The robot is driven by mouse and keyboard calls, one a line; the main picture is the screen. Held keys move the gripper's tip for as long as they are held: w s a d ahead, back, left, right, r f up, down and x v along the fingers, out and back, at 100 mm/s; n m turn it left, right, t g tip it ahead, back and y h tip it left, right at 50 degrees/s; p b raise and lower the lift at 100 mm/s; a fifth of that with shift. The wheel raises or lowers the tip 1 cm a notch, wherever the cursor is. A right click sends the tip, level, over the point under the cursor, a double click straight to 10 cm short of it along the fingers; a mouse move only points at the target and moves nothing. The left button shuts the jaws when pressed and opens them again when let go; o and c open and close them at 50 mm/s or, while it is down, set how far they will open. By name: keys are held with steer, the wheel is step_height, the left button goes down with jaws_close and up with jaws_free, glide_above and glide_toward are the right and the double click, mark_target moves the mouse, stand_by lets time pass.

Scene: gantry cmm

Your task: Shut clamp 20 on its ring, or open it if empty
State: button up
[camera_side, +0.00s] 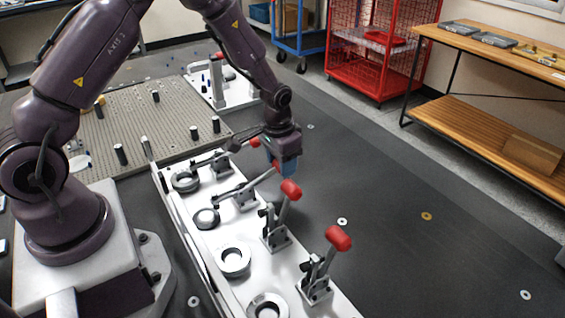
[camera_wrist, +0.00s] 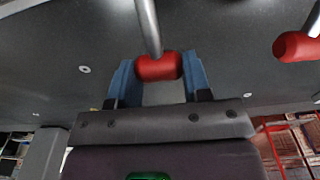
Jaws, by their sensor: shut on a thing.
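A row of toggle clamps with red-gripped levers stands on a white rail (camera_side: 224,240). My gripper (camera_side: 284,168) is shut on the red handle (camera_wrist: 158,66) of the second clamp from the back (camera_side: 238,194). That lever is down low, leaning out to the right. Its arm reaches over a dark ring (camera_side: 206,218), but I cannot tell if it touches. No clamp number is legible, so I cannot tell which is clamp 20.
The back clamp's red handle (camera_side: 254,142) is low, just behind my gripper. Two nearer clamps have raised handles (camera_side: 291,190) and (camera_side: 338,238), with rings (camera_side: 234,261) and (camera_side: 268,305) beside them. A perforated plate (camera_side: 135,120) lies left.

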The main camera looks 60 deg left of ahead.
mark_target(277, 164)
steer(key=shift+s+r+t, duration=0.3)
steer(key=shift+r+t, duration=0.15)
steer(key=shift+t, duration=0.15)
steer(key=shift+s+r+t, duration=0.25)
steer(key=shift+r+t, duration=0.2)
steer(key=shift+t, duration=0.15)
steer(key=shift+s+r, duration=0.65)
steer(key=shift+r, duration=0.25)
steer(key=shift+s+r, duration=0.45)
steer(key=shift+s, duration=0.35)
steer(key=shift+s+r, duration=0.4)
steer(key=shift+s, duration=0.35)
steer(key=shift+s+r, duration=0.25)
steer(key=shift+s, duration=0.9)
steer(key=o, duration=1.3)
steer(key=shift+r, duration=0.1)
